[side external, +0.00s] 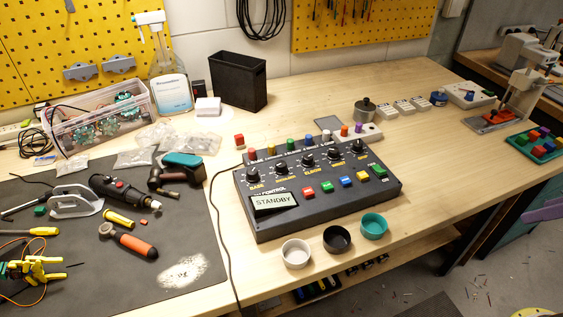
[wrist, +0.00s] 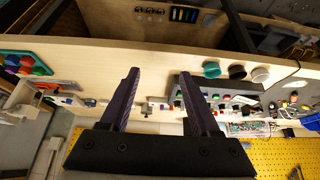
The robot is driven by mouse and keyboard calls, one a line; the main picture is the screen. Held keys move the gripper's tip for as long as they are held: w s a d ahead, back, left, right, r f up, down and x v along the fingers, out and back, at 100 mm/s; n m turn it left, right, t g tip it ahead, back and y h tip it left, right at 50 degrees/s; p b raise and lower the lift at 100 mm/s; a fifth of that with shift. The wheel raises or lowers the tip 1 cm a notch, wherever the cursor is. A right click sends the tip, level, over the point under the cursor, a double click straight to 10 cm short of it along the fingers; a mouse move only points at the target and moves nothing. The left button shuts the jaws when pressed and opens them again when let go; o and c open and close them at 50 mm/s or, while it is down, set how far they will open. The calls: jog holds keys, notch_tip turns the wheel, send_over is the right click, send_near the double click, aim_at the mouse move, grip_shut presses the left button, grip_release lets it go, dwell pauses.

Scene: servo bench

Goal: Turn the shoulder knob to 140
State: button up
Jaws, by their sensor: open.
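The dark control box (side external: 320,203) sits on the wooden bench with its display (side external: 272,201) reading STANDBY. A row of black knobs with white marks runs across its sloped top. The shoulder knob (side external: 281,167) is second from the left, between the base knob (side external: 253,175) and the elbow knob (side external: 308,160). Its exact setting is too small to read. In the wrist view the box (wrist: 236,88) appears upside down, partly behind the right finger. My gripper (wrist: 158,73) is open and empty, its purple fingers apart from the box. A purple piece shows at the side view's right edge.
White, black and teal cups (side external: 338,239) stand before the box, near the bench edge. Colored buttons (side external: 347,181) lie below the knobs, and colored pegs stand behind. A grey mat (side external: 60,250) with tools lies left. Bare wood is free right of the box.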

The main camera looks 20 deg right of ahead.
jog(key=w+a+r+n+y, duration=0.1)
jog(key=w+a+r+n, duration=0.1)
jog(key=w+r+n, duration=0.3)
jog(key=w+a+r+n+y, duration=0.1)
jog(key=w+a+r+n, duration=0.15)
jog(key=r, duration=0.45)
jog(key=w+a+r+n+g+y, duration=0.1)
jog(key=w+a+r+n, duration=0.25)
jog(key=w, duration=0.35)
jog(key=w+a+r+n+g+y, duration=0.1)
jog(key=w+a+r+n, duration=0.25)
jog(key=w, duration=0.35)
jog(key=n+g, duration=0.4)
send_over(282, 163)
jog(key=d, duration=0.6)
notch_tip(282, 163, down, 18)
jog(key=x, duration=0.9)
jog(key=a+x, duration=0.1)
jog(key=x, duration=0.3)
jog(key=shift+w, duration=0.2)
